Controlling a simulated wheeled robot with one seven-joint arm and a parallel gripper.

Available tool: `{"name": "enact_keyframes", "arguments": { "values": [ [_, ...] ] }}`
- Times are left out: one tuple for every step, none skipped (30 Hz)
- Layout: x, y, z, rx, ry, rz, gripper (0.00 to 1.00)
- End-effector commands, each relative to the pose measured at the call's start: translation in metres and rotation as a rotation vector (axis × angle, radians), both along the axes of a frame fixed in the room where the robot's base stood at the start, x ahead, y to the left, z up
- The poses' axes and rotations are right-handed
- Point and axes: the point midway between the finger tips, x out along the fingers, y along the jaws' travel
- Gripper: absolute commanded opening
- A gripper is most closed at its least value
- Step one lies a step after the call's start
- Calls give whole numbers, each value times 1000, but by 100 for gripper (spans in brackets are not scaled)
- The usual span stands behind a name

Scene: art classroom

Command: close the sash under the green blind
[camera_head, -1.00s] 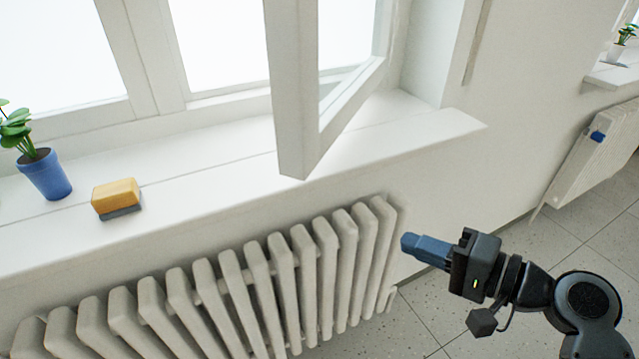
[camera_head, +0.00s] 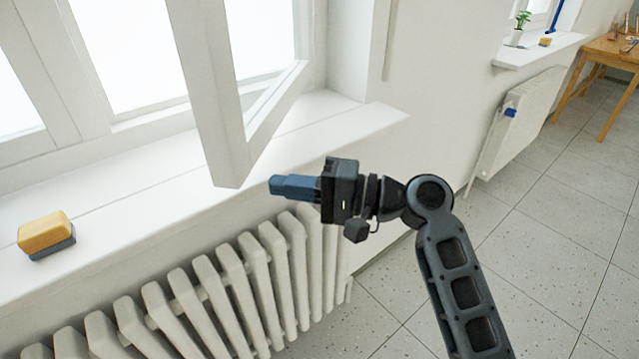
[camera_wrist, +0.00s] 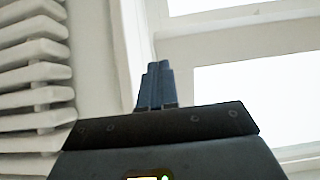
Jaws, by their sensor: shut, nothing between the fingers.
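A white window sash (camera_head: 212,90) stands swung open into the room over the sill, in the upper left of the head view. Its lower free corner hangs out near the sill's front edge. My gripper (camera_head: 274,185) is shut and empty, pointing left, to the right of that corner and apart from it in the picture. In the wrist view the blue fingers of my gripper (camera_wrist: 156,75) are closed together, with white window framing (camera_wrist: 225,47) beyond them. No green blind shows in any frame.
A white radiator (camera_head: 215,295) stands under the sill (camera_head: 130,215). A yellow and grey sponge (camera_head: 46,235) lies on the sill at left. Farther right are another radiator (camera_head: 520,125), a potted plant (camera_head: 520,25) and a wooden table (camera_head: 605,50). Tiled floor (camera_head: 550,240) is clear at right.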

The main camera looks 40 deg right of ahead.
Motion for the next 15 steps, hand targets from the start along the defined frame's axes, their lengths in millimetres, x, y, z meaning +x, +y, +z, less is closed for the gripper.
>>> {"name": "enact_keyframes", "arguments": {
  "values": [
    [7,7,2,0,0,3,0],
    [11,10,2,0,0,2,0],
    [15,13,2,-1,1,3,0],
    [18,16,1,0,1,2,0],
    [21,18,1,1,1,1,0],
    [24,20,2,0,0,1,0],
    [26,22,1,0,0,1,0],
    [28,23,1,-1,1,1,0],
    [29,25,1,-1,1,1,0],
    [30,26,0,-1,0,1,0],
    [31,26,0,-1,0,0,0],
    [32,27,0,-1,0,0,0],
    [32,27,0,-1,0,-1,0],
    [32,27,0,-1,0,-1,0],
    [33,27,0,-1,0,-1,0]
  ]
}}
